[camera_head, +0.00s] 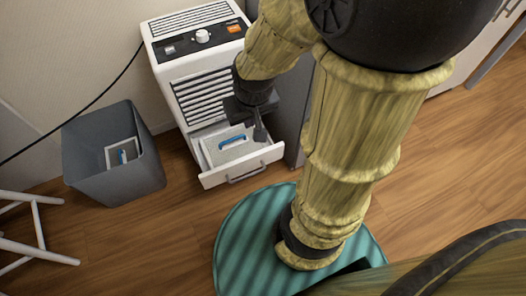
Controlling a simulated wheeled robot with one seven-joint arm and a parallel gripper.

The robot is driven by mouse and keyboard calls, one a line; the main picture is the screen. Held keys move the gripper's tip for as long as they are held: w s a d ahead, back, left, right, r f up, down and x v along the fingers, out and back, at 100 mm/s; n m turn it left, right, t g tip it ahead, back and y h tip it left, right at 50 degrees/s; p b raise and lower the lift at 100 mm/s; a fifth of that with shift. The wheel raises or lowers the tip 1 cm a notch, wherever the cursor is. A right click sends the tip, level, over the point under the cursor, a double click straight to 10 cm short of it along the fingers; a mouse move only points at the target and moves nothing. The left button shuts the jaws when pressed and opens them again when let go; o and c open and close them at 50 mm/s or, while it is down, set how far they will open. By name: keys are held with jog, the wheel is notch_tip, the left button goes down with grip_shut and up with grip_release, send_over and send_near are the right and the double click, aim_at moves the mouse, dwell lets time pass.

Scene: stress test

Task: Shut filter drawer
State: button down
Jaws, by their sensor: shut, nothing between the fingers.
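The filter drawer (209,181) is pulled out from the bottom of a white appliance (164,70) with slatted vents. It has a grey handle on its front. A pale filter (226,154) with a blue grip lies inside the drawer. My gripper (261,136) is shut and empty, pointing down over the drawer's right part. I cannot tell whether its fingertips touch the drawer or filter. My arm comes from the upper right and hides part of the appliance's right side.
A grey bin (80,159) stands left of the appliance and holds another framed panel (121,141) with a blue grip. A black cable (84,108) runs along the wall at left. White stool legs (38,226) are at far left.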

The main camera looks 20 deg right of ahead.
jog(key=w+p+v, duration=0.2)
jog(key=p+v, duration=0.6)
jog(key=v, duration=0.1)
jog(key=shift+r, duration=0.6)
jog(key=shift+w+d, duration=0.1)
